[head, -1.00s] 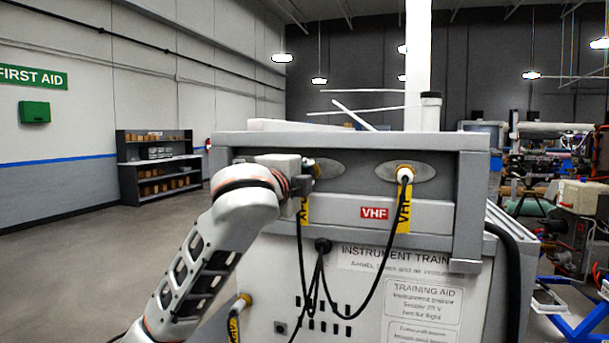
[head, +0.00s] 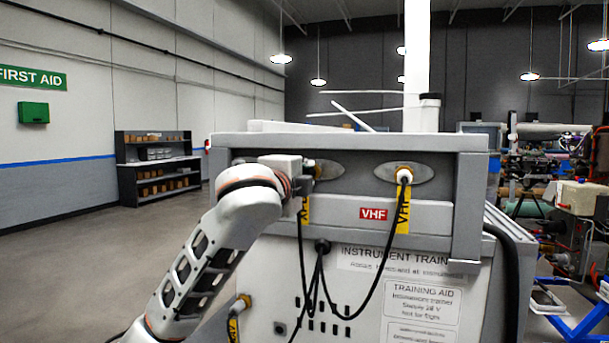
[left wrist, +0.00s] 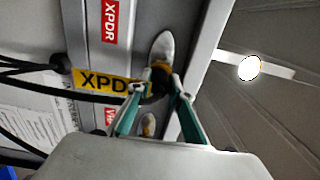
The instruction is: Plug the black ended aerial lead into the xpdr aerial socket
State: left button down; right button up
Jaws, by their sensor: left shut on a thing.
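My left gripper (head: 308,178) is at the left oval socket plate (head: 330,170) on the trainer's upper panel. In the left wrist view its teal fingers (left wrist: 157,92) are shut around the dark end of the black aerial lead (left wrist: 95,98). A yellow XPDR tag (left wrist: 98,82) hangs on that lead; in the head view the tag (head: 304,210) is below the gripper. The plug end is at the brass-coloured xpdr socket (left wrist: 161,66), beside a red XPDR label (left wrist: 111,20). The fingers hide the contact, so I cannot tell how deep it sits. My right gripper is out of view.
A second lead with a yellow VHF tag (head: 403,212) is at the right oval plate (head: 422,172), beside a red VHF label (head: 373,213). Another yellow-tagged connector (head: 240,303) is low on the left. Black cables hang in front of the cabinet (head: 370,310).

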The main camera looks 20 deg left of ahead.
pick_arm(q)
jog(key=shift+a+r, duration=0.2)
jog(key=shift+r, duration=0.2)
jog(key=c, duration=1.8)
grip_release()
jog(key=shift+w, duration=0.15)
jog(key=shift+o, duration=0.2)
jog(key=shift+w+d+f, duration=0.25)
jog(key=shift+w+f, duration=0.1)
jog(key=shift+w, duration=0.1)
jog(key=shift+o, duration=0.9)
jog(key=shift+s, duration=0.25)
jog(key=s, duration=0.7)
jog(key=shift+a, duration=0.15)
jog(key=shift+f, duration=0.15)
